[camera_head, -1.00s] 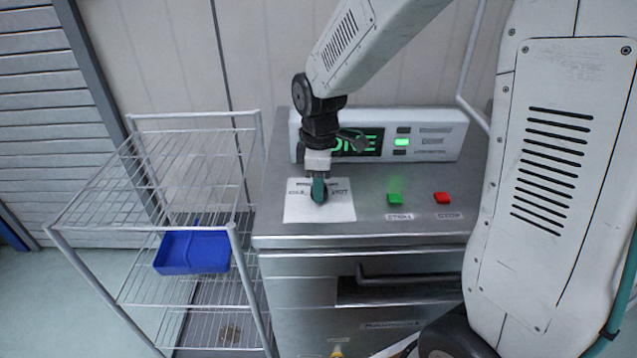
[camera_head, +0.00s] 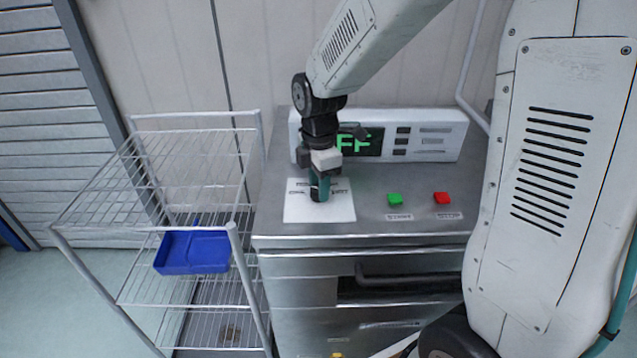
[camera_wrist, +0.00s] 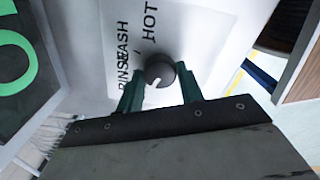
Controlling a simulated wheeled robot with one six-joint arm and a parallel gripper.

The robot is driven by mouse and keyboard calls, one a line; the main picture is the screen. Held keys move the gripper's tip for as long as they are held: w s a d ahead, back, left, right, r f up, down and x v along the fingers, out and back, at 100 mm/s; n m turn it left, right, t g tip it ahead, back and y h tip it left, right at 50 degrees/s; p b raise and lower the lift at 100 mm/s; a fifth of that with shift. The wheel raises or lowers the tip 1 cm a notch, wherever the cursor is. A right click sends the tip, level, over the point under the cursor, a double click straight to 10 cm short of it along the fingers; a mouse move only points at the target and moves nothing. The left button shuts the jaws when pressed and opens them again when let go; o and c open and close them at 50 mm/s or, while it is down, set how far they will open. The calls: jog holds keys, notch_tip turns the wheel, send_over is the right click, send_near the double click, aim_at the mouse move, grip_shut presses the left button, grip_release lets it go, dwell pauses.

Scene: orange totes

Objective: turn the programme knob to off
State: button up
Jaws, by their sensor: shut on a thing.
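The programme knob (camera_wrist: 160,70) is a dark round knob with a white pointer line, on a white label plate (camera_head: 342,208) on top of the steel machine. My gripper (camera_wrist: 161,92) points down over it, its green fingers shut on the knob from both sides. In the head view my gripper (camera_head: 319,190) hides most of the knob. The wrist view shows the words RINSE, WASH and HOT on the plate; the pointer aims away from them, toward the lower left. The display (camera_head: 360,142) is partly hidden by my arm and shows green letters ending in "FF".
A green button (camera_head: 395,200) and a red button (camera_head: 442,198) sit right of the plate. The display panel stands behind it. A wire rack (camera_head: 240,240) with a blue tray (camera_head: 192,268) stands at the left. A drawer handle (camera_head: 410,277) is on the machine's front.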

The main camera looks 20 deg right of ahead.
jog(key=shift+r, duration=0.1)
jog(key=o, duration=1)
notch_tip(320, 180, up, 8)
jog(key=shift+f, duration=0.15)
jog(key=shift+m, duration=0.6)
jog(key=s+d+r+m, duration=0.1)
jog(key=s+r+m, duration=0.1)
jog(key=s+m, duration=0.3)
jog(key=s+d+r+m+t, duration=0.1)
jog(key=s+m, duration=0.5)
jog(key=s, duration=0.5)
jog(key=s+d+r+m, duration=0.1)
jog(key=s+r+m, duration=0.1)
jog(key=s+m, duration=0.4)
jog(key=shift+s+r, duration=0.15)
jog(key=shift+s, duration=0.4)
jog(key=shift+s+r, duration=0.15)
jog(key=shift+s, duration=0.35)
